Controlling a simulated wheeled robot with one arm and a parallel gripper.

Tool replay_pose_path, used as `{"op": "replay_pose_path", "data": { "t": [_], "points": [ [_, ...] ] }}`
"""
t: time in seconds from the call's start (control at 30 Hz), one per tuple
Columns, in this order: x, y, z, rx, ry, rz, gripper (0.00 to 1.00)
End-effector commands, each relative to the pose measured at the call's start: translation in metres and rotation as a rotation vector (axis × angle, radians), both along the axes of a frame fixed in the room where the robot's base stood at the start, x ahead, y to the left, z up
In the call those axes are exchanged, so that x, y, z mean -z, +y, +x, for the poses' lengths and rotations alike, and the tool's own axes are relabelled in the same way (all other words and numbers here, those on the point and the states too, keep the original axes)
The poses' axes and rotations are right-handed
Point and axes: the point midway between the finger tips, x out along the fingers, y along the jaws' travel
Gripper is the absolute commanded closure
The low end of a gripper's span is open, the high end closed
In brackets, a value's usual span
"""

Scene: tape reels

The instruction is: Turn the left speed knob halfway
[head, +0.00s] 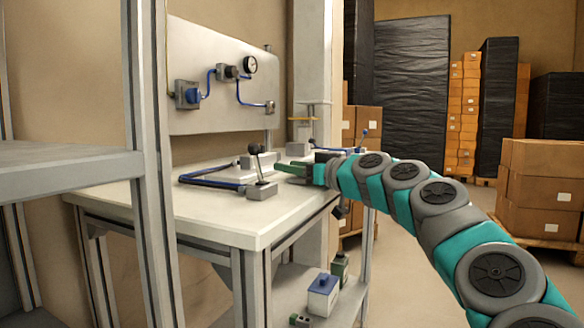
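I cannot make out a speed knob or any tape reels in the head view. A lever with a black ball top (257,151) stands on a small grey block (262,191) near the bench's front edge.
The white bench (235,225) carries blue hoses (205,181). A grey panel (215,55) with a gauge (250,65) stands behind. A grey shelf frame (60,175) blocks the left foreground. A blue-topped box (323,293) sits on the lower shelf. Cartons (545,190) stand at right.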

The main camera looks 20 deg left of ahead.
Motion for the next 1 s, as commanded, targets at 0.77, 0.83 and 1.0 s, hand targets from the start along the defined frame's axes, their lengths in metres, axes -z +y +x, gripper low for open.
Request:
{"op": "replay_pose_path", "data": {
  "t": [0.77, 0.83, 1.0],
  "points": [
    [0.0000, -0.0001, 0.0000, 0.000, 0.000, 0.000, 1.00],
    [0.0002, 0.0000, 0.0001, -0.003, 0.000, 0.000, 1.00],
    [0.0004, -0.0002, 0.0007, -0.022, 0.000, 0.000, 1.00]
  ]
}}
